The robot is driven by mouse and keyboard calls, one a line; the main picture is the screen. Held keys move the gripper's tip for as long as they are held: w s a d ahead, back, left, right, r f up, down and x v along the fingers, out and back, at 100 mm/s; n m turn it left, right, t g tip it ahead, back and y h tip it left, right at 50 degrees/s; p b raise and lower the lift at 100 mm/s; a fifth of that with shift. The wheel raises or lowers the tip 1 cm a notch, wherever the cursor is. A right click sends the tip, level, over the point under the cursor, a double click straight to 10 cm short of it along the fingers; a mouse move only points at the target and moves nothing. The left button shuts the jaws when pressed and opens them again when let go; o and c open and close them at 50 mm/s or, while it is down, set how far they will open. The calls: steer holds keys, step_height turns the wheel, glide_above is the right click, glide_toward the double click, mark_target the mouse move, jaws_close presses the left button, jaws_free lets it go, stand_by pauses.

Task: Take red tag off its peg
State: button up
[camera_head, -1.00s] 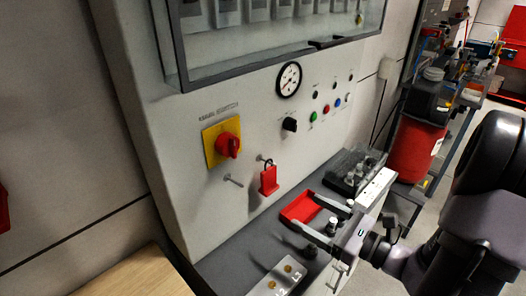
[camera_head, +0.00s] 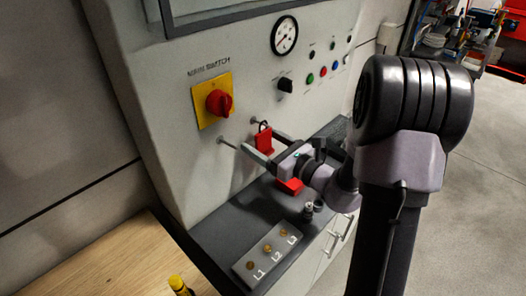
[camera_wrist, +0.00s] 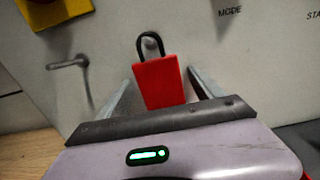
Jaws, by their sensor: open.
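The red tag (camera_head: 263,140) is padlock-shaped, with a black loop, and hangs on a peg on the grey panel below the red and yellow main switch. In the wrist view the tag (camera_wrist: 158,82) hangs by its loop from the peg (camera_wrist: 151,41), its body slightly tilted. My gripper (camera_head: 262,147) is open at the tag. In the wrist view the two fingers of my gripper (camera_wrist: 160,95) stand to the left and right of the tag's body, with a gap on each side. The peg is mostly hidden by the loop.
A second, bare peg (camera_wrist: 68,64) sticks out left of the tag. The main switch (camera_head: 213,101) is above left. A plate with L1, L2, L3 labels (camera_head: 268,257) is nearer.

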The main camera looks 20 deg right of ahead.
steer(key=c, duration=1.5)
steer(key=shift+r, duration=0.1)
